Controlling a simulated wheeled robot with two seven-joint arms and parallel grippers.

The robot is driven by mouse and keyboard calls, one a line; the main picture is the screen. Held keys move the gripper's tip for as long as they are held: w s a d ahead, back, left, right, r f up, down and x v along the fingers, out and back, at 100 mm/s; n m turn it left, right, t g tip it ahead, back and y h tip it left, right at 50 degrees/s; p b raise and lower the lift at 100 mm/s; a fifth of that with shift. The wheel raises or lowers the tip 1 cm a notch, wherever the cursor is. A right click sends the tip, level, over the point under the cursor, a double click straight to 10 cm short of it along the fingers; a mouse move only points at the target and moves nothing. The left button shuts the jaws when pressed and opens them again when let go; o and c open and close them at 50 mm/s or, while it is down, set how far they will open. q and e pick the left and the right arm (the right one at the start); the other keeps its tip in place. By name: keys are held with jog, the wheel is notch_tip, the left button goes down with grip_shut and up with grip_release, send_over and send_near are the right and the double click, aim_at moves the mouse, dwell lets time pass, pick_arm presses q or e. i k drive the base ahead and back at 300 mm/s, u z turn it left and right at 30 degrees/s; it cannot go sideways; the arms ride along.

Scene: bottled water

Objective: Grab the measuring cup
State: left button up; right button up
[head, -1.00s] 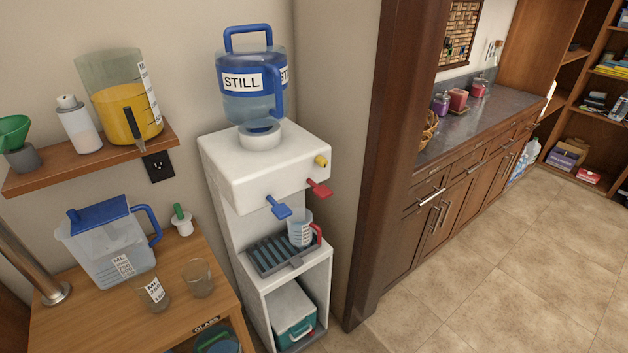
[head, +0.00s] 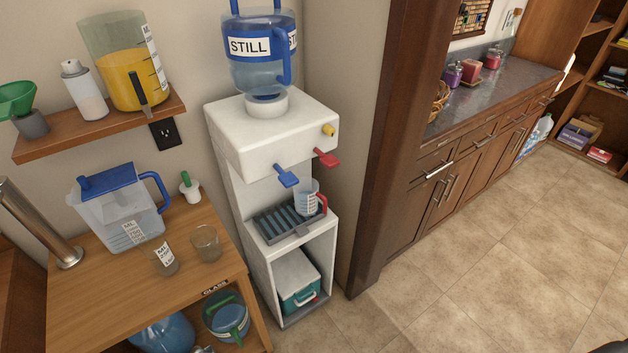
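A clear measuring cup (head: 307,201) with a red handle and blue markings stands upright on the dark drip tray (head: 287,222) of the white water dispenser (head: 268,135). It is at the tray's right end, below the blue tap (head: 286,176) and red tap (head: 327,158). A larger clear container (head: 116,36) with measuring marks, a dark handle and orange contents stands on the wall shelf. A small clear cup marked ML (head: 164,262) stands on the wooden table.
A blue-lidded pitcher (head: 120,215) and a small glass (head: 206,243) stand on the wooden table (head: 105,290) left of the dispenser. A big STILL bottle (head: 258,75) sits on top of the dispenser. A brown door frame (head: 385,150) rises to its right. The tiled floor (head: 470,270) at right is open.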

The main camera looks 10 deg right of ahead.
aim_at(311, 200)
jog(key=z, duration=0.85)
jog(key=k, duration=1.15)
jog(key=z, duration=1.5)
jog(key=i, duration=2.05)
jog(key=u, duration=0.35)
jog(key=i, duration=1.25)
jog(key=u, duration=1.75)
jog(key=i, duration=1)
jog(key=u, duration=0.95)
